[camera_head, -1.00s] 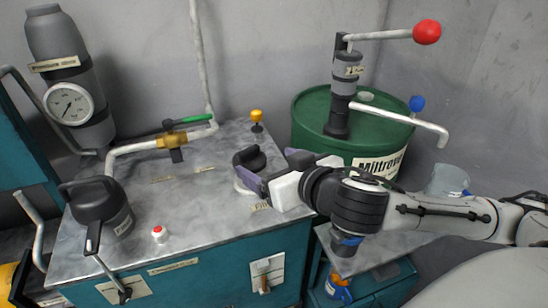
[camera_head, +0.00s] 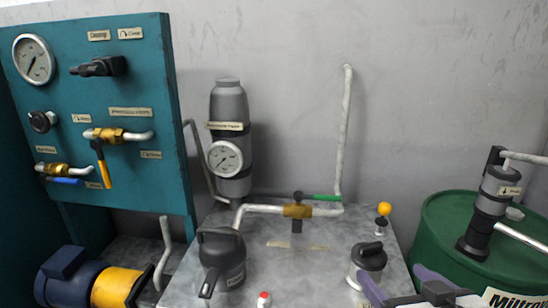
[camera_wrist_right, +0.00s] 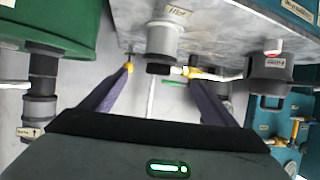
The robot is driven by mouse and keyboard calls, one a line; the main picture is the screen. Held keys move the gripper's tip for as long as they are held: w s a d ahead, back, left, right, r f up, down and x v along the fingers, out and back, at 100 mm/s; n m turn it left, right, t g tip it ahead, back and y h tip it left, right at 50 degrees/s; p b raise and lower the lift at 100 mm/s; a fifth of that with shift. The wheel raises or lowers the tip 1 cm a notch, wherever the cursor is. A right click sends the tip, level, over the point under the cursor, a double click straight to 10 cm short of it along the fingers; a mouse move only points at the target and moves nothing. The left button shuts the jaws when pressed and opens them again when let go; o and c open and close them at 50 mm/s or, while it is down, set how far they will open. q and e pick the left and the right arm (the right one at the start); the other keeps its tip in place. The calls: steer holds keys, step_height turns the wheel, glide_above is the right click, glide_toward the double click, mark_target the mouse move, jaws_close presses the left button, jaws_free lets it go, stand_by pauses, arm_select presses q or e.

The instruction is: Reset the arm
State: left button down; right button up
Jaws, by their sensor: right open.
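My right gripper (camera_head: 400,286) shows at the bottom edge of the head view, with its purple fingers spread. In the right wrist view its two fingers (camera_wrist_right: 160,80) are apart with nothing held between them. The black-capped filler neck (camera_head: 368,258) on the metal bench top is just beyond the fingers in the head view. In the wrist view the filler neck (camera_wrist_right: 163,48) appears between and beyond the fingertips. I cannot tell whether a finger touches it. Most of the right arm is out of the head view. My left gripper is not in view.
The bench top (camera_head: 310,262) carries a dark grey capped pot (camera_head: 221,258), a brass valve with green handle (camera_head: 298,211) and a yellow knob (camera_head: 384,209). A green drum (camera_head: 445,235) with a pump stands right. A teal gauge panel (camera_head: 150,75) and a blue-yellow motor (camera_head: 75,280) are left.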

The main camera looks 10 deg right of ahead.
steer(key=s+a+f+n+g, duration=0.15)
steer(key=s+f+g, duration=0.35)
steer(key=s+f, duration=0.5)
steer(key=s+a+f+n+g, duration=0.1)
steer(key=s+a+f+g, duration=0.3)
steer(key=s+f, duration=0.6)
steer(key=w+a+f+t+y, duration=0.1)
steer(key=a+f+t, duration=0.1)
steer(key=f, duration=0.4)
steer(key=w+a+f+t+y, duration=0.2)
steer(key=f, duration=0.4)
steer(key=shift+w+a+f, duration=0.2)
steer(key=shift+f, duration=0.05)
